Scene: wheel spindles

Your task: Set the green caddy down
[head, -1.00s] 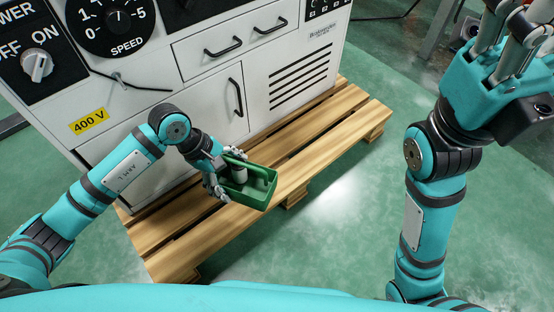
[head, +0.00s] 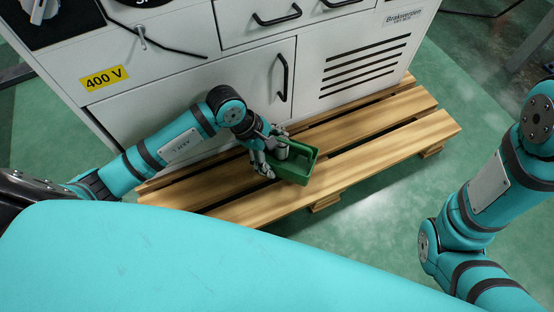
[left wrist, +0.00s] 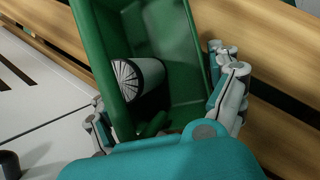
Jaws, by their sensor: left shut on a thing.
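The green caddy (head: 296,173) is an open box at the front of the machine, over the wooden pallet. It also shows large in the left wrist view (left wrist: 187,62). A grey cylindrical part with a ribbed end (left wrist: 140,79) lies inside it. My left gripper (head: 270,158) is shut on the caddy at its near left side, with fingers on both sides in the left wrist view. The caddy is close to the slats; I cannot tell whether its underside touches them. My right gripper is out of view; only part of my right arm shows at the right.
The wooden pallet (head: 385,153) has bare slats to the right of the caddy. The white machine cabinet (head: 170,95) with black handles and a vent stands right behind. The green floor (head: 400,215) in front is clear.

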